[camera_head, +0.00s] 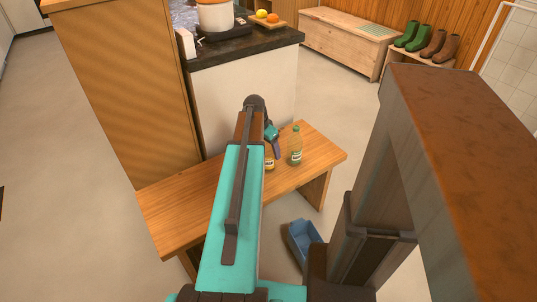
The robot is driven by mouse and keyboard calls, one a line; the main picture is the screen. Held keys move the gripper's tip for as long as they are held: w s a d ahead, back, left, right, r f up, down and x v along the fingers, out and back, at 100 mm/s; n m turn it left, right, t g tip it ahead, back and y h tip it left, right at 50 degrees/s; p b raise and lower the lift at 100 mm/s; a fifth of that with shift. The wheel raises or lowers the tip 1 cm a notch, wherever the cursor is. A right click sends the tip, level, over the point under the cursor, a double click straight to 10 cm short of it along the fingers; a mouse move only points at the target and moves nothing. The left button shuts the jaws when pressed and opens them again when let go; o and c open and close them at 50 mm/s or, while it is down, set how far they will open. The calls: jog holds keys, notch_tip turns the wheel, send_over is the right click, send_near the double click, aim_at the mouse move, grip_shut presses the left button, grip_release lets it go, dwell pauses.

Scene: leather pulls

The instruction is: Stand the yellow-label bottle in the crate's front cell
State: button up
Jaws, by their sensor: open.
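A bottle with a yellow-orange label (269,164) stands on the wooden bench, its left side and top hidden behind my arm and gripper. My gripper (277,151) is open, just above and beside this bottle; its fingers are small and partly hidden, and I cannot tell whether they touch it. A blue crate (294,243) sits on the floor in front of the bench. Its lower part is hidden by my own body, and its cells cannot be made out.
A clear greenish bottle (295,147) with a pale label stands on the bench (188,202), close right of my gripper. A counter (243,96) and wooden cabinet (125,84) rise behind the bench. The bench's left part is bare. Open floor lies to the right.

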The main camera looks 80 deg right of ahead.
dwell(0.5)
jog(key=c, duration=1.4)
jog(key=shift+c, duration=0.2)
jog(key=shift+r+p, duration=0.65)
jog(key=shift+r, duration=4.35)
